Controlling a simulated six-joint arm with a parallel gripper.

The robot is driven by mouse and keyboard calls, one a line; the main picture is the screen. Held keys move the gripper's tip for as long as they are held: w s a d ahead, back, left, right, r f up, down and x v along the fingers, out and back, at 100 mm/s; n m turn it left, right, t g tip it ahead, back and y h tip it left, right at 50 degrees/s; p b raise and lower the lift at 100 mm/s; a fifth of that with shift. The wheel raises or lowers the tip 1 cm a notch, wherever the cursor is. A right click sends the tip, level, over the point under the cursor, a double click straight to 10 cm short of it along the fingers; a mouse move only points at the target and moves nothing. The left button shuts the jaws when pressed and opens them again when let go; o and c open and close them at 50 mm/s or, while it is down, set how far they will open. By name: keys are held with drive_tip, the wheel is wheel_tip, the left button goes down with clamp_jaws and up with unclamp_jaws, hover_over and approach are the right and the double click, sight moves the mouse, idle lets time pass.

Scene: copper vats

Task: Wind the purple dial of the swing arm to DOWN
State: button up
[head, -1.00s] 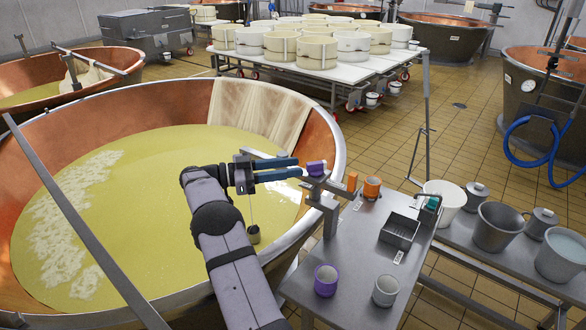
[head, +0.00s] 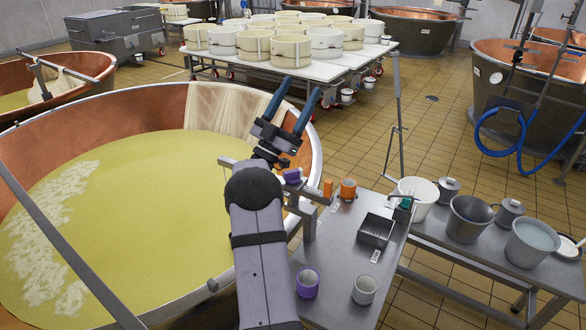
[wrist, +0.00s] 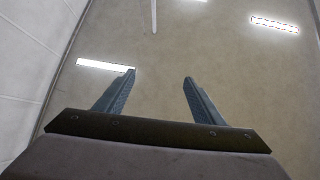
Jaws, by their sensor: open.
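The purple dial (head: 291,175) sits on the swing arm, beside its metal post (head: 309,215) at the edge of the big copper vat. The swing arm's bar (head: 228,162) reaches left over the vat, partly hidden behind my arm. My gripper (head: 296,93) is raised above the dial, with its two blue fingers pointing up and apart. It touches nothing and is empty. The wrist view shows the open fingers (wrist: 158,78) against the ceiling, with no dial in sight. The dial's markings are too small to read.
The metal side table (head: 335,255) holds a purple cup (head: 307,283), a grey cup (head: 364,290), an orange cup (head: 348,190) and a dark tray (head: 375,231). Buckets stand at right. The vat's rim (head: 318,160) runs close by. Air above the dial is free.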

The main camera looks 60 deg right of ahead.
drive_tip(key=n+t, duration=0.4)
drive_tip(key=t, duration=0.2)
drive_tip(key=n+t+y+p, duration=0.6)
drive_tip(key=n+t+y, duration=0.55)
drive_tip(key=y, duration=0.55)
approach(294, 176)
drive_tip(key=shift+m+t, duration=0.65)
drive_tip(key=shift+t, duration=0.3)
drive_tip(key=shift+d+f+p+x, duration=0.15)
drive_tip(key=shift+p+x, duration=0.6)
drive_tip(key=shift+x, duration=1)
drive_tip(key=shift+f+p+x, duration=0.25)
drive_tip(key=shift+p+x, duration=0.45)
drive_tip(key=shift+x, duration=1.05)
drive_tip(key=shift+d+f+p+x, duration=0.15)
drive_tip(key=shift+p+x, duration=0.6)
drive_tip(key=shift+x, duration=1)
drive_tip(key=shift+s, duration=0.2)
drive_tip(key=c, duration=1.1)
